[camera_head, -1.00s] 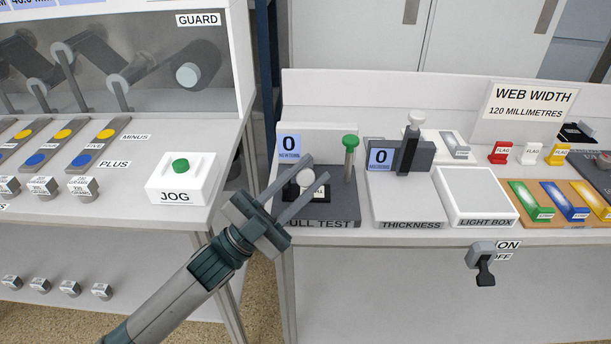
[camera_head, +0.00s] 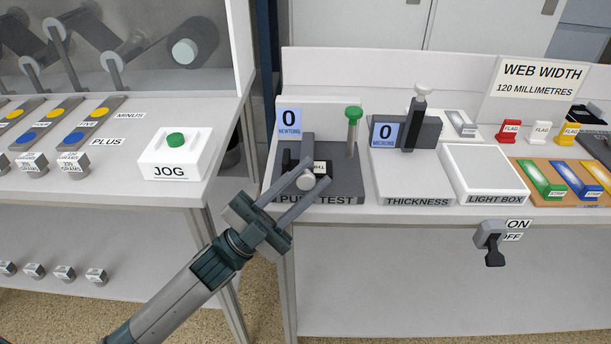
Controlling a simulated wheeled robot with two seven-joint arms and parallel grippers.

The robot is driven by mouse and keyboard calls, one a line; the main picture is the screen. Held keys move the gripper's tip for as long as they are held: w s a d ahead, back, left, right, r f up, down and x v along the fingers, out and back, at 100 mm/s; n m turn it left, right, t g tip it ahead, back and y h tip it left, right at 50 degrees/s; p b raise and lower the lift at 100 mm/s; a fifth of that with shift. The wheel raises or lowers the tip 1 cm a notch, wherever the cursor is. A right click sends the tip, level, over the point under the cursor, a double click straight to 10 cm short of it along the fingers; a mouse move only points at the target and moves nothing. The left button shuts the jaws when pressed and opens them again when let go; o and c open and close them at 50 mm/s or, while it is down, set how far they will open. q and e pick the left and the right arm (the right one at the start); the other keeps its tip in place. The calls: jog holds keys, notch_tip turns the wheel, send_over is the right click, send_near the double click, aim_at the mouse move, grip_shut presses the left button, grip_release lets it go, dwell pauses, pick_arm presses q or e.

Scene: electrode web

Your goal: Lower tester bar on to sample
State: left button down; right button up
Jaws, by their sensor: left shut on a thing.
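The pull tester (camera_head: 345,185) is a dark grey base labelled PULL TEST, with a blue display (camera_head: 289,123) reading 0 newtons. A green-topped post (camera_head: 353,132) stands at its right. A grey bar (camera_head: 307,147) shows behind the fingertips. A small white label (camera_head: 320,167) with black lettering lies just behind the knob, partly covered. No sample can be made out clearly, and bar contact is hidden. My right gripper is not in view.
Right of the tester are the thickness gauge (camera_head: 400,185), reading 0, and the light box (camera_head: 484,172). A lever switch (camera_head: 491,240) hangs on the bench front. The JOG box (camera_head: 175,155) stands on the left bench, across a gap.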

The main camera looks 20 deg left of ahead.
pick_arm(q)
jog(key=shift+f, duration=0.35)
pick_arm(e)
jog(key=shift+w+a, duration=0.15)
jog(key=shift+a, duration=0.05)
pick_arm(q)
jog(key=c, duration=1.4)
grip_release()
jog(key=shift+c, duration=0.2)
jog(key=shift+s, duration=0.1)
jog(key=b+v, duration=0.3)
jog(key=v, duration=1.4)
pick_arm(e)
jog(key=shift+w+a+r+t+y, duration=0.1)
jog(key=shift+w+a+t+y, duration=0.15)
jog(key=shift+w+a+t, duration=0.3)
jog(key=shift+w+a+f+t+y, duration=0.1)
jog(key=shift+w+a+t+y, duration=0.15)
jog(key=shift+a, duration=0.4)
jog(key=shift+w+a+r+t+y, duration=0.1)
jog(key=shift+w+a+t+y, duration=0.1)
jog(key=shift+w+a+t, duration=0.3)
pick_arm(q)
jog(key=shift+a, duration=0.15)
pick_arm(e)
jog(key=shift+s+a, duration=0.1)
